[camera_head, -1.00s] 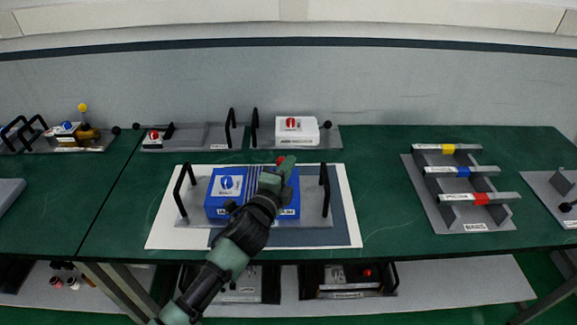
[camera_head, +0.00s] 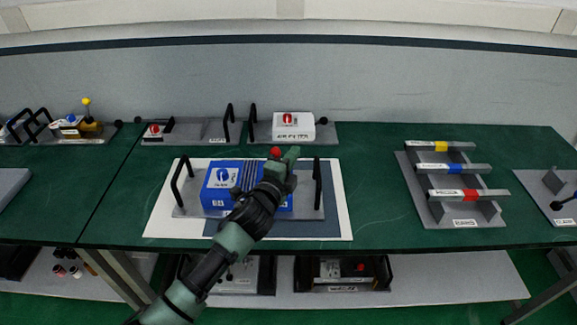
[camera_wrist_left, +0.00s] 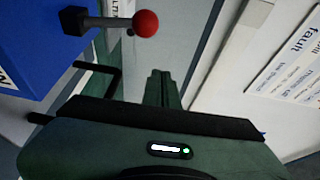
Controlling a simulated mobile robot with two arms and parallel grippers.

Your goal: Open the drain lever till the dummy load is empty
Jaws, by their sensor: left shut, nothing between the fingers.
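The blue box (camera_head: 218,198), which I take for the dummy load, stands on a grey base plate with black handles. A lever with a red ball (camera_head: 276,152) shows at its far right side. In the left wrist view the red ball (camera_wrist_left: 146,23) sits on a metal rod that sticks out from a black block on the blue box (camera_wrist_left: 35,45). My left gripper (camera_head: 291,156) is just right of the red ball, over the box's right part, which the arm partly hides. The wrist view shows its fingers (camera_wrist_left: 160,90) together and empty, apart from the ball. My right gripper is not in view.
A white unit with a red knob (camera_head: 294,128) stands behind. Black handles (camera_head: 318,183) rise at both ends of the base plate. A rack with yellow, blue and red marked bars (camera_head: 455,185) stands to the right. Green table (camera_head: 370,170) is clear between.

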